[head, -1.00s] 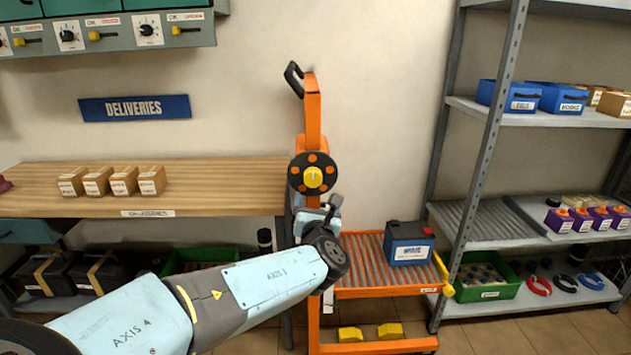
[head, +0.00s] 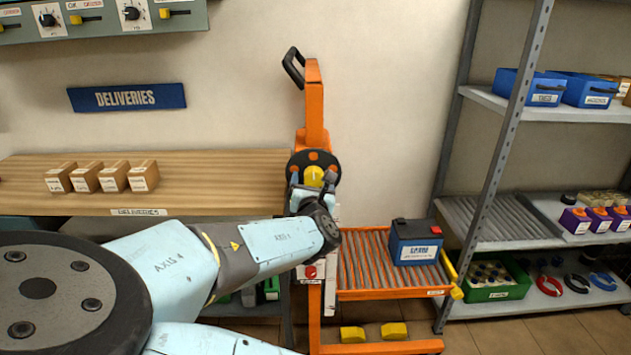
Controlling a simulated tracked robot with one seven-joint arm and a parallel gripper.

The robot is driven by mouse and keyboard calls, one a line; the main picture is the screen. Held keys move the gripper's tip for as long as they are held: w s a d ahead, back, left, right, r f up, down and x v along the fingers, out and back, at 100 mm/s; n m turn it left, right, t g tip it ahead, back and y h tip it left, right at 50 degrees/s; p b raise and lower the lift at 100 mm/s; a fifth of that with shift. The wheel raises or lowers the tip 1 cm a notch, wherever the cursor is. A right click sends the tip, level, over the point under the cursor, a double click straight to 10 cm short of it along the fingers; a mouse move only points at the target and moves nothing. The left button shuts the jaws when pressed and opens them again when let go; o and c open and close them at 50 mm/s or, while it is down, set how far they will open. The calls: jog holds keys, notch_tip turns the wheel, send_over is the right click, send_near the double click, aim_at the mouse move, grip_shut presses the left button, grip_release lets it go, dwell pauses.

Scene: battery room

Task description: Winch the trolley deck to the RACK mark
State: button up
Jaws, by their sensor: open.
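The orange trolley (head: 314,112) stands against the wall between bench and shelf rack. Its winch wheel (head: 333,163) is a black disc with orange spots and a yellow centre knob (head: 314,176). My gripper (head: 313,186) is at the lower part of the wheel, in front of the knob; my wrist hides its fingers in part, and I cannot tell whether it touches. The roller deck (head: 362,270) sits low on the mast and carries a blue battery (head: 416,243) with a red terminal. A white strip on the mast (head: 331,297) is partly hidden by my arm; no RACK mark is readable.
The grey shelf rack (head: 489,176) stands right of the deck, with a roller shelf (head: 482,220) a little higher than the deck. A green crate (head: 498,293) is below. The wooden bench (head: 215,180) with several small boxes is left. Yellow wheel chocks (head: 394,331) lie under the deck.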

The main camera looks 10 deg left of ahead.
jog(key=shift+w+d, duration=0.1)
jog(key=shift+d, duration=0.05)
jog(key=shift+c, duration=0.6)
jog(key=c, duration=0.7)
jog(key=shift+a, duration=0.35)
jog(key=shift+c, duration=0.6)
jog(key=shift+d, duration=0.25)
jog(key=shift+m, duration=0.4)
